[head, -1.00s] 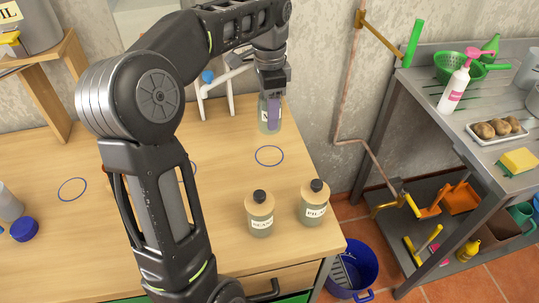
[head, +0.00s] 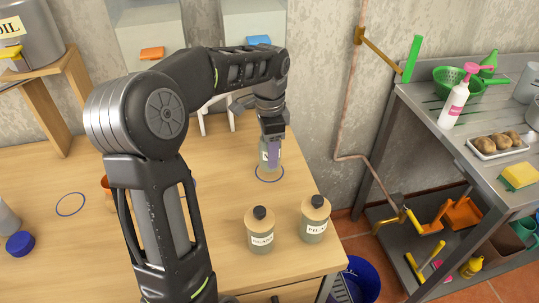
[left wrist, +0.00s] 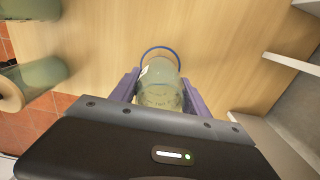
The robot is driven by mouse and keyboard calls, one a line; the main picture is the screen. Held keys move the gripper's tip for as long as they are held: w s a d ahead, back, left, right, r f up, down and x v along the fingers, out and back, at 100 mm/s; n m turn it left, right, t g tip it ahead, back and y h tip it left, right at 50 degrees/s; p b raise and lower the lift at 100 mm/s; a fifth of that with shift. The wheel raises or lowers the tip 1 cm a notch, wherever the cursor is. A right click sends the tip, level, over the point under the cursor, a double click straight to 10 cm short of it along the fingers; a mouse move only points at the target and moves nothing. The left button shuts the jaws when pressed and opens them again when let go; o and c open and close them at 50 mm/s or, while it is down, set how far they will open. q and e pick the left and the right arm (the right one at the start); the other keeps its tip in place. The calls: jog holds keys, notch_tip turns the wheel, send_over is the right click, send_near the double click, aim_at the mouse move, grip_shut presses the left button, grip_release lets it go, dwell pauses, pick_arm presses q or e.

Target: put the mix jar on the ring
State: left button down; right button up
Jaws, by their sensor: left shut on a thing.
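The mix jar (head: 264,161) is a greenish glass jar with a pale label, mostly covered by my fingers. My left gripper (head: 272,152) points down and is shut on it. In the head view the jar's lower end overlaps the back part of the blue ring (head: 270,182) on the wooden table. In the left wrist view the jar (left wrist: 160,94) sits between the purple fingers, with the ring (left wrist: 160,47) showing around its far end. I cannot tell whether the jar's base touches the table. My right gripper is not in view.
Two corked jars with black knobs, one labelled BEANS (head: 261,232) and one beside it (head: 314,222), stand in front of the ring. Another blue ring (head: 58,207) and a blue cap (head: 20,243) lie at left. A metal shelf (head: 455,150) stands beyond the table's right edge.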

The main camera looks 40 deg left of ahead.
pick_arm(q)
jog(key=shift+f, duration=1.1)
jog(key=shift+f, duration=0.15)
jog(key=c, duration=0.5)
grip_release()
